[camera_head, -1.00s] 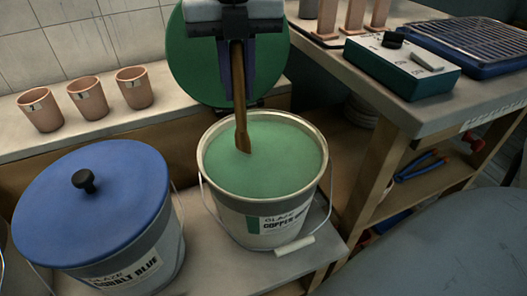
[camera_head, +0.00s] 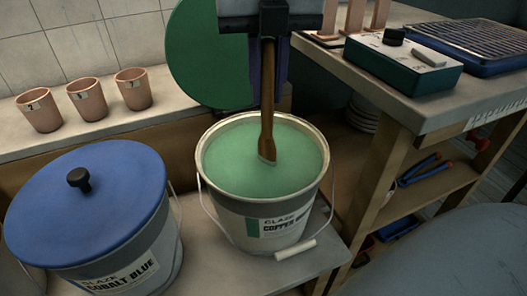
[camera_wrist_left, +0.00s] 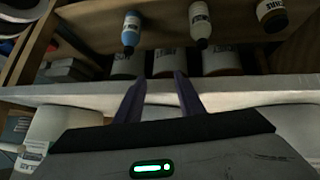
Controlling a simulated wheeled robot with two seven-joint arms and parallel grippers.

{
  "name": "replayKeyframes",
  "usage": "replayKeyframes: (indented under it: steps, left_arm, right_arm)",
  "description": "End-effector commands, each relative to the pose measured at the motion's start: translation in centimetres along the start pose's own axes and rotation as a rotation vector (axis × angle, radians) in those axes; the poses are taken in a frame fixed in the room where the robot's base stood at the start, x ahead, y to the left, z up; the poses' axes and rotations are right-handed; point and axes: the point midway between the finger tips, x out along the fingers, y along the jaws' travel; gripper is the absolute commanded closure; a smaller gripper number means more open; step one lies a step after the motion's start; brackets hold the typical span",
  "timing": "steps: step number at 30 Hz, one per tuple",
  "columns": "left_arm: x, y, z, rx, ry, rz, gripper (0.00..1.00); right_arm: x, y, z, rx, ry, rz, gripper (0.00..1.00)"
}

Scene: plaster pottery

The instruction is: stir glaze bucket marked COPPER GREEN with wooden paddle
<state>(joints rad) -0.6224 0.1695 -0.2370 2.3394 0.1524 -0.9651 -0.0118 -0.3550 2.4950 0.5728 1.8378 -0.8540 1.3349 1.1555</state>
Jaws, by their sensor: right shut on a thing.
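The open bucket labelled COPPER (camera_head: 284,226), its label's end unreadable, stands upright and is full of green glaze (camera_head: 230,165). My right gripper (camera_head: 269,85) is above the bucket, pointing down and shut on the wooden paddle (camera_head: 267,115). The paddle is nearly upright, and its lower end dips into the glaze right of the middle. My left gripper (camera_wrist_left: 158,105) shows only in the left wrist view. Its two fingers are apart with nothing between them, facing a shelf.
A bucket with a blue lid (camera_head: 90,205), marked COBALT BLUE, stands left of the green one. Several numbered clay cups (camera_head: 87,98) line the ledge. A green round lid (camera_head: 205,60) leans behind. Bottles (camera_wrist_left: 200,22) hang above the shelf edge.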

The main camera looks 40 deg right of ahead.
Motion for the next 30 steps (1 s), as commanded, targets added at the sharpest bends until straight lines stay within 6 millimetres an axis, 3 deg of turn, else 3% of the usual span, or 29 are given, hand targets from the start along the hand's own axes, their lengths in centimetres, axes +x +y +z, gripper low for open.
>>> replayKeyframes:
  steps: [1, 9, 17, 19, 22, 30]
  left_arm:
    - [1.4, 0.8, 0.5, -0.012, 0.005, 0.024, 0.69]
    - [-0.1, 0.1, 0.5, -0.009, 0.011, 0.007, 0.69]
    - [-0.3, 0.1, 0.3, -0.011, 0.014, 0.007, 0.69]
    - [-0.2, 0.2, 0.1, -0.015, 0.016, 0.008, 0.69]
    - [1.6, 1.2, 0.1, -0.045, 0.033, 0.024, 0.69]
    - [0.0, 0.5, -0.2, -0.077, 0.094, -0.016, 0.69]
  right_arm:
    - [0.6, 0.1, 0.2, 0.0, 0.0, -0.001, 1.0]
    - [0.6, 0.5, 0.5, -0.005, -0.001, 0.0, 1.0]
    - [0.3, 0.8, 0.5, -0.009, -0.001, 0.001, 1.0]
    - [-0.3, 0.7, 0.6, -0.009, -0.002, 0.001, 1.0]
    - [-1.5, 0.6, 0.7, -0.007, -0.002, 0.002, 1.0]
    - [-4.0, 0.4, 1.1, -0.004, -0.002, 0.001, 1.0]
